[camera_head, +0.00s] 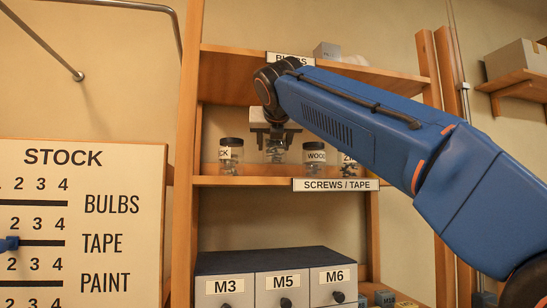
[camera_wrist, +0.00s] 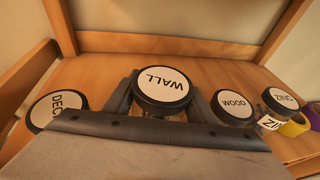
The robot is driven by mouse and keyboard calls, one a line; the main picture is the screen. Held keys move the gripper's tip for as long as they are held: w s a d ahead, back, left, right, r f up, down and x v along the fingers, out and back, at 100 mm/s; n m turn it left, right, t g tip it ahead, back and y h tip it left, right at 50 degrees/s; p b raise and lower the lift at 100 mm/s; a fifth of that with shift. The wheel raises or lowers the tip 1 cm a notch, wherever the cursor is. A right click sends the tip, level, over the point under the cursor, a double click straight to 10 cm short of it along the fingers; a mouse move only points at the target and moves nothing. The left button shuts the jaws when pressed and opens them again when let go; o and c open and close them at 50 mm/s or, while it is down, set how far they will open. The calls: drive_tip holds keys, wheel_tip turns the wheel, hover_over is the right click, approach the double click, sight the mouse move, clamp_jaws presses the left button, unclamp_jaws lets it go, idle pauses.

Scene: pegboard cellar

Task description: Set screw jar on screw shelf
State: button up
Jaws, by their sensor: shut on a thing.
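My gripper (camera_head: 272,136) is shut on a clear screw jar (camera_head: 275,152) with a black lid; the lid reads WALL in the wrist view (camera_wrist: 162,87). The jar is upright between the fingers, over the shelf board (camera_head: 247,181) labelled SCREWS / TAPE (camera_head: 336,185). I cannot tell whether its base touches the board. A jar whose lid shows DEC (camera_head: 231,158) stands to its left. The WOOD jar (camera_head: 315,158) stands to its right, with the ZINC jar (camera_head: 349,166) beyond. The fingers partly hide the held jar.
My arm covers the shelf's right part in the head view. Yellow (camera_wrist: 293,126) and purple rolls lie at the right in the wrist view. Below are drawers M3, M5 and M6 (camera_head: 285,262). A BULBS shelf (camera_head: 240,62) is above; a STOCK board (camera_head: 110,180) is left.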

sight(275, 144)
wheel_tip(275, 144, down, 2)
drive_tip(key=shift+f, duration=0.25)
drive_tip(key=shift+w+f, duration=0.15)
drive_tip(key=shift+f, duration=0.45)
drive_tip(key=shift+f, duration=0.15)
drive_tip(key=o, duration=1.5)
drive_tip(key=shift+c, duration=0.2)
drive_tip(key=shift+s+r, duration=0.25)
drive_tip(key=shift+s, duration=0.05)
drive_tip(key=v, duration=1.1)
drive_tip(key=shift+s, duration=0.15)
